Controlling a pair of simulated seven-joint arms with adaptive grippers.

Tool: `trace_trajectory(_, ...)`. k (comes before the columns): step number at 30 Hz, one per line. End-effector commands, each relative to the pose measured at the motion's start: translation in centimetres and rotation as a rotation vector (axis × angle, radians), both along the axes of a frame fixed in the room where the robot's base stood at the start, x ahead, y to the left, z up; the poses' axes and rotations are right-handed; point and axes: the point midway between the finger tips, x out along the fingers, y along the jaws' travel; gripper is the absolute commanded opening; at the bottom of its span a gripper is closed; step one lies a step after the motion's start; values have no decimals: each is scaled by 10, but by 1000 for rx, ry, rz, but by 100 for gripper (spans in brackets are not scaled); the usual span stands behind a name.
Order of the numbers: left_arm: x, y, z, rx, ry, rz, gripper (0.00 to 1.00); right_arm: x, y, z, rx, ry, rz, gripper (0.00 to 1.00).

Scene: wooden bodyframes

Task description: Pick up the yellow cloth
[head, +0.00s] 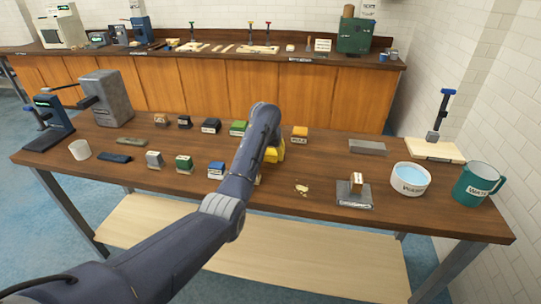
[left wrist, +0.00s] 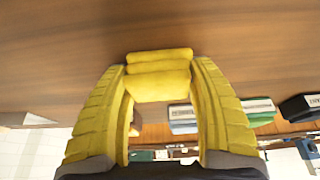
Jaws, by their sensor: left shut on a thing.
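The yellow cloth (left wrist: 158,76) is a folded or rolled bundle between the two yellow fingers of my left gripper (left wrist: 159,70) in the left wrist view. The gripper is shut on it, with a finger along each side. In the head view my left arm reaches over the middle of the table, and my left gripper (head: 273,156) shows as a yellow patch past the dark wrist. The arm hides most of the cloth there. I cannot tell whether the cloth touches the table or hangs just above it. My right gripper is in neither view.
On the wooden table (head: 320,210) several small labelled blocks stand left of my arm, near a blue block (head: 216,170). An orange block (head: 299,134) stands just behind the gripper. At right are a grey slab (head: 367,147), a water bowl (head: 410,179) and a teal mug (head: 478,184).

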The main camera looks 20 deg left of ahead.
Motion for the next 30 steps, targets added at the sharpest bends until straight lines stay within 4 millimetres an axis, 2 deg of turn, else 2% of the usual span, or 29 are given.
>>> trace_trajectory(5, 0, 0, 6, -1, -1, 0, 37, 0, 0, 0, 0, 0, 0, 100)
trace_trajectory(11, 1, -1, 27, -2, -3, -1, 37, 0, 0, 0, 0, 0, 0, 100)
trace_trajectory(17, 1, -2, 67, -4, -4, -1, 37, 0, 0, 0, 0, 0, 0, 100)
trace_trajectory(24, 1, -1, 124, -2, -4, -1, 37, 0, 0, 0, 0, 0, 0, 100)
trace_trajectory(30, 1, -1, 162, -3, -3, 0, 37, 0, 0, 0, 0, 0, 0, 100)
